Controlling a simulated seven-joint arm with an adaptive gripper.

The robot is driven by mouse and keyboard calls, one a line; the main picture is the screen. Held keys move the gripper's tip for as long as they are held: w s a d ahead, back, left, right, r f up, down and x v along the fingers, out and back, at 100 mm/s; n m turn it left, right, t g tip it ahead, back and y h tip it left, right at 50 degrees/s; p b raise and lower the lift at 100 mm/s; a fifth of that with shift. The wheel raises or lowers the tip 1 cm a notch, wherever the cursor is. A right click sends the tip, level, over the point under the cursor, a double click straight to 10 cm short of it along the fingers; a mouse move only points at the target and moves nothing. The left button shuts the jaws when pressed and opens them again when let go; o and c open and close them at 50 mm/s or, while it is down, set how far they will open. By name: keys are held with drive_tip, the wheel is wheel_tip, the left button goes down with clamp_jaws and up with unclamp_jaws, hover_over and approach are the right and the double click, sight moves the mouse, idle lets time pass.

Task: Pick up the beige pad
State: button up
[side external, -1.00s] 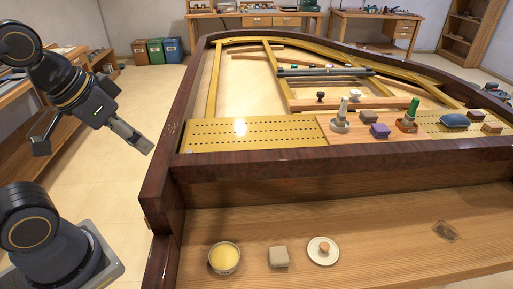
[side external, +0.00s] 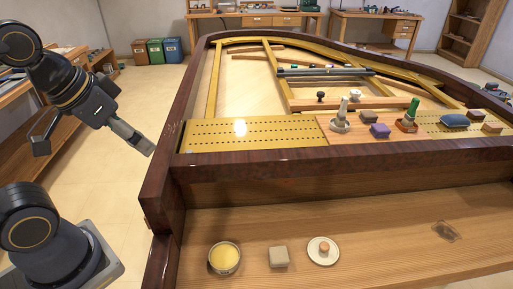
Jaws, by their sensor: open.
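A small beige-grey pad (side external: 279,257), block-shaped, lies on the wooden shelf at the front of the piano. It sits between a round tin of yellow paste and a round pale lid. My gripper (side external: 144,146) is at the left, raised outside the piano's left side wall. It is open and holds nothing that I can see; its fingers are small and seen from the side. It is well apart from the pad, up and to the left of it.
The yellow tin (side external: 224,258) and the knobbed lid (side external: 322,250) flank the pad closely. The piano's dark side wall (side external: 163,180) stands between my gripper and the shelf (side external: 390,225).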

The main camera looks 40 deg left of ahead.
drive_tip(key=w+d+r+m, duration=0.25)
drive_tip(key=w+r, duration=0.25)
drive_tip(key=w, duration=0.5)
drive_tip(key=w+d+f+m, duration=0.2)
drive_tip(key=w+d+f, duration=0.15)
drive_tip(key=w, duration=0.35)
drive_tip(key=m+g, duration=0.5)
drive_tip(key=g, duration=0.1)
hover_over(279, 253)
wheel_tip(279, 253, down, 30)
drive_tip(key=shift+n, duration=0.25)
drive_tip(key=f, duration=0.9)
drive_tip(key=shift+s+d+f, duration=0.1)
drive_tip(key=shift+d+f, duration=0.1)
drive_tip(key=shift+f, duration=0.05)
drive_tip(key=shift+a+f, duration=0.15)
drive_tip(key=shift+f, duration=2.75)
